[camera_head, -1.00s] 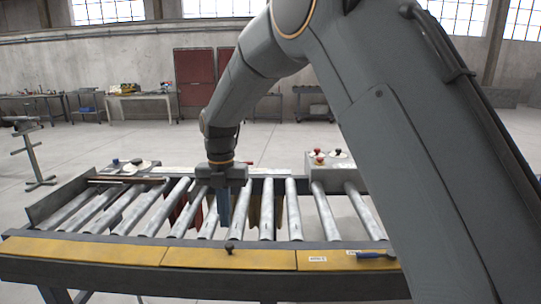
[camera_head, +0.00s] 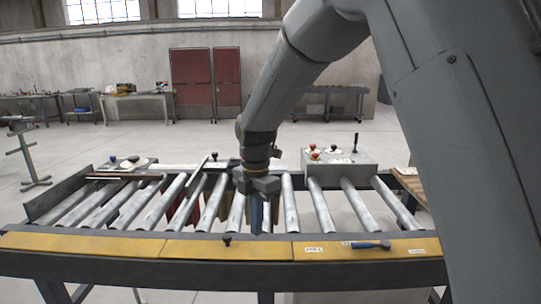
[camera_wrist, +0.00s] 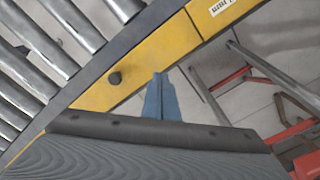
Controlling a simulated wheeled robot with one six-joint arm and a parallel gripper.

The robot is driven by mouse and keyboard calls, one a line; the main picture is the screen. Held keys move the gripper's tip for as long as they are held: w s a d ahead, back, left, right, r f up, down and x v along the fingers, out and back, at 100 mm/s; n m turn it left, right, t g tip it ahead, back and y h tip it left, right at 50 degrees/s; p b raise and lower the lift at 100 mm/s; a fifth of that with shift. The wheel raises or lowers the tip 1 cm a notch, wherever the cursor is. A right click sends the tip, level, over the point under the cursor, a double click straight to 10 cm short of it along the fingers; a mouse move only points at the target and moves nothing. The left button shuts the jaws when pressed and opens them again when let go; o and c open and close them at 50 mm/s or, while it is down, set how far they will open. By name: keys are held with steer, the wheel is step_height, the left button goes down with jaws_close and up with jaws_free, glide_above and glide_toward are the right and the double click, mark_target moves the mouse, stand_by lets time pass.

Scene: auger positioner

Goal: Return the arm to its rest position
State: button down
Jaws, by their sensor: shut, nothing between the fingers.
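My gripper (camera_head: 256,216) points down over the middle of the roller conveyor (camera_head: 150,212), its two blue-grey fingers together with nothing between them. In the wrist view the shut fingers (camera_wrist: 160,98) show near the conveyor's yellow front rail (camera_wrist: 150,62), beside a black knob (camera_wrist: 114,78). Whether the fingertips touch anything below cannot be told. My arm comes in from the upper right and hides part of the conveyor's right end.
A grey control box (camera_head: 340,166) with red and black knobs stands behind the rollers. A small tray (camera_head: 124,164) sits at back left. Red doors (camera_head: 205,82) and benches are far behind.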

steer(key=s+d+f+m+t+b, duration=0.1)
steer(key=s+d+f+m, duration=0.3)
steer(key=s+d+m, duration=0.4)
steer(key=s+d+f+m+b, duration=0.3)
steer(key=s+d+f+m, duration=0.2)
steer(key=d+m, duration=1)
steer(key=s+m, duration=0.3)
steer(key=shift+s+m+t, duration=0.4)
